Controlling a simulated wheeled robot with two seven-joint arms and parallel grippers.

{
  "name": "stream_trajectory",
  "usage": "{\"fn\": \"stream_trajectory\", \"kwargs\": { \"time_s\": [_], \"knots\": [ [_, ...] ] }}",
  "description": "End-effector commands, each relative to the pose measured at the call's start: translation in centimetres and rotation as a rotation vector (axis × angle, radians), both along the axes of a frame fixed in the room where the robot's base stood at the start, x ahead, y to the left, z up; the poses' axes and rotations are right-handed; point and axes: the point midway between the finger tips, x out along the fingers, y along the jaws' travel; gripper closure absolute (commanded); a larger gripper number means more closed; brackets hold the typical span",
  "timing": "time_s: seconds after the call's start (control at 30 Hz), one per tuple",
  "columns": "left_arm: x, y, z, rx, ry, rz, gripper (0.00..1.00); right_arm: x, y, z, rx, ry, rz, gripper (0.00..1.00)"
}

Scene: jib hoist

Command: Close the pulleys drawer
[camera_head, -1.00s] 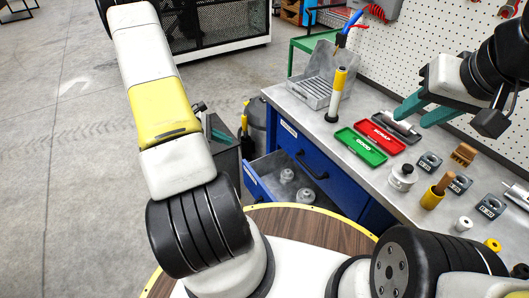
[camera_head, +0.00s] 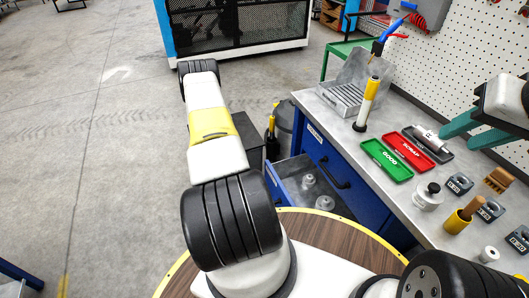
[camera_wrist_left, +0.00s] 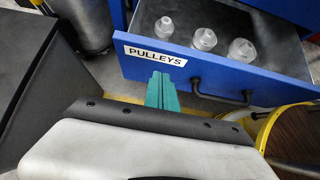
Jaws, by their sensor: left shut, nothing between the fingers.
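The pulleys drawer stands open, pulled out of the blue bench; its front (camera_wrist_left: 218,76) bears a "PULLEYS" label (camera_wrist_left: 155,55) and a dark bar handle (camera_wrist_left: 222,98). In the head view the open drawer (camera_head: 283,184) lies right of my left arm. Three pale round pieces (camera_wrist_left: 204,40) sit inside. My left gripper (camera_wrist_left: 161,76) is shut and empty, its green fingertips at the drawer front just below the label, left of the handle; I cannot tell whether they touch. It is hidden in the head view. My right gripper (camera_head: 456,137) is open and empty above the bench.
The bench top (camera_head: 340,130) carries a green tray (camera_head: 387,160), a red tray (camera_head: 409,151), a metal bin (camera_head: 343,98) and several small parts. Another closed blue drawer (camera_head: 335,160) is beside the open one. A dark box (camera_wrist_left: 30,80) stands left of my left gripper.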

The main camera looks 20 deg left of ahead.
Motion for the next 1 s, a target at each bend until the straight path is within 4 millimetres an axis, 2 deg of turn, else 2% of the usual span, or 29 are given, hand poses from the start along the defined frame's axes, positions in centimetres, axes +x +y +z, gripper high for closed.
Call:
{"fn": "stream_trajectory", "kwargs": {
  "time_s": [0.03,0.3,0.8,1.0],
  "knots": [
    [0.5,-0.7,-0.7,-0.002,0.000,-0.003,1.00,0.0,0.0,0.0,0.000,0.000,0.000,0.62],
    [3.1,-2.8,-0.5,0.001,-0.001,-0.002,1.00,0.0,0.0,0.0,0.000,0.000,0.000,0.62],
    [3.5,-3.2,-0.5,0.000,0.000,0.000,1.00,0.0,0.0,0.0,0.000,0.000,0.000,0.62],
    [4.8,-4.3,-0.5,-0.001,-0.002,-0.002,1.00,0.0,0.0,0.0,0.000,0.000,0.000,0.62]
  ]
}}
